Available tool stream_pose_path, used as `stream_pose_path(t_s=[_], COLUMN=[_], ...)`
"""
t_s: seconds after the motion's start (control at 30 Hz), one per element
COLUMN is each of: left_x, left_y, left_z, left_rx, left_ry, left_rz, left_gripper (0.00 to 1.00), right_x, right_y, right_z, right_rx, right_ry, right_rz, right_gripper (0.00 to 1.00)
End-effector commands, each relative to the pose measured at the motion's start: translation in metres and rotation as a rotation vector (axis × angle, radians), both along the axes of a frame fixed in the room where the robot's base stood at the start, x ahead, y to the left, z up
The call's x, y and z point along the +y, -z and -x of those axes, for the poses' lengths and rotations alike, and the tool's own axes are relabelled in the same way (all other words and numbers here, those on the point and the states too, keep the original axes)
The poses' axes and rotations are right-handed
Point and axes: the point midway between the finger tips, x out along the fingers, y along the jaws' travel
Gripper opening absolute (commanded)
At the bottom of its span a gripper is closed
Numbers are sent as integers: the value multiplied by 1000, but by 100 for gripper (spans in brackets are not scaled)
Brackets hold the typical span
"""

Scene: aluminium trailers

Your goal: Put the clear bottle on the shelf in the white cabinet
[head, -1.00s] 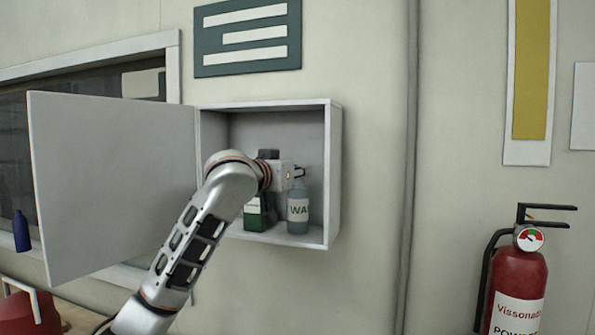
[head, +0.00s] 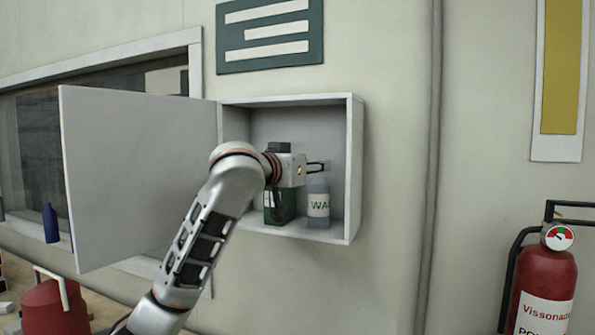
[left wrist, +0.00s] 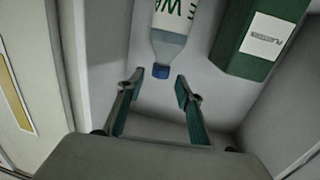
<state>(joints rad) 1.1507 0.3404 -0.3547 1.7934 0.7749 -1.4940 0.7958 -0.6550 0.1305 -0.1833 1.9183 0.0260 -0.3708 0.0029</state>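The clear bottle (head: 319,204), with a white label and green letters, stands upright on the floor of the white cabinet (head: 355,165). The cabinet door (head: 140,175) is open to the left. My left gripper (head: 322,167) is inside the cabinet opening, at the bottle's top. In the left wrist view, the left gripper (left wrist: 158,88) is open with nothing between its fingers. The bottle (left wrist: 175,40) and its blue cap (left wrist: 161,71) lie just beyond the fingertips, apart from them. My right gripper is not in view.
A green box (head: 281,206) with a white label stands left of the bottle, partly behind my gripper. The cabinet walls are close around. A red fire extinguisher (head: 543,285) is at the right, a blue bottle (head: 50,223) and a red can (head: 55,308) at the left.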

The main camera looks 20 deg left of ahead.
Motion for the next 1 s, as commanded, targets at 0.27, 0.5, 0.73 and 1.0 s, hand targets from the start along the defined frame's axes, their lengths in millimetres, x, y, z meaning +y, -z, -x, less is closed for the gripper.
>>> stream_pose_path(t_s=[0.27,0.5,0.73,1.0], left_x=[10,14,14,14], left_y=[-2,-4,-4,-4], left_z=[54,75,77,77], left_rx=[-2,-1,0,0], left_ry=[0,-1,-1,-1], left_rz=[-2,-1,0,0], left_gripper=[36,36,36,36], right_x=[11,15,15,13], right_y=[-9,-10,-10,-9], right_z=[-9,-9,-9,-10], right_rx=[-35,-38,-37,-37], right_ry=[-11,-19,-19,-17], right_rz=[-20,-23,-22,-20], right_gripper=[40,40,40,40])
